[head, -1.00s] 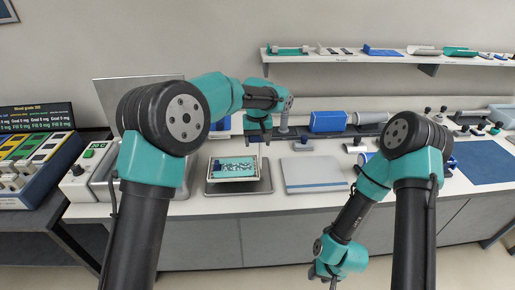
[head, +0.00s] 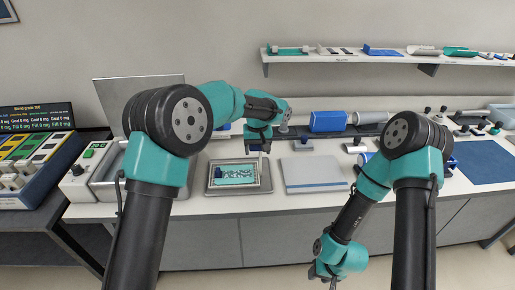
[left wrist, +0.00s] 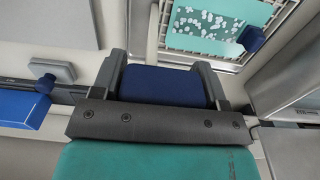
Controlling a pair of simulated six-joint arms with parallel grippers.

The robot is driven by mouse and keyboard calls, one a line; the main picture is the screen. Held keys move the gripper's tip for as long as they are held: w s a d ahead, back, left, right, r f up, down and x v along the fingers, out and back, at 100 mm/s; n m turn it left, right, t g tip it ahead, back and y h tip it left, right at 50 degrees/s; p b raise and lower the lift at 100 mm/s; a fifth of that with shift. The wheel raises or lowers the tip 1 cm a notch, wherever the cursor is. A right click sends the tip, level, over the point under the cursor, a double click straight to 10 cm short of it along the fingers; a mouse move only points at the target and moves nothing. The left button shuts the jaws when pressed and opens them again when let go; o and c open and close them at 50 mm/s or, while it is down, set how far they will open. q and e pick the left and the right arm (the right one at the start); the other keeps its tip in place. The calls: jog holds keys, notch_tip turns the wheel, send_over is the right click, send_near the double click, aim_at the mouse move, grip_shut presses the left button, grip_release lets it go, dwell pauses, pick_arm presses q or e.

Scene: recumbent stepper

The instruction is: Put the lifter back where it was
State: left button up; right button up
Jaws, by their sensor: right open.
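The lifter seems to be the pale-rimmed frame (head: 236,187) around a teal sheet with white pieces; it also shows in the left wrist view (left wrist: 153,32). It lies low over a grey base plate (head: 240,192); whether it rests there I cannot tell. My left gripper (head: 260,150) is at its back right. In the left wrist view my fingers (left wrist: 165,75) close on both sides of a dark blue block (left wrist: 165,86), seemingly the lifter's handle. A dark blue knob (left wrist: 250,38) stands on the teal sheet (left wrist: 215,22). My right gripper (head: 328,274) is open, below the counter front.
A closed grey-white flat case (head: 312,172) lies right of the base plate. Behind are a blue block (head: 328,121) and several small stands. A machine with an open lid (head: 140,92) stands left. A blue mat (head: 482,162) lies far right.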

pick_arm(q)
jog(key=o, duration=0.4)
jog(key=shift+r, duration=0.1)
notch_tip(320, 180, up, 12)
jog(key=shift+r, duration=0.1)
dwell(0.5)
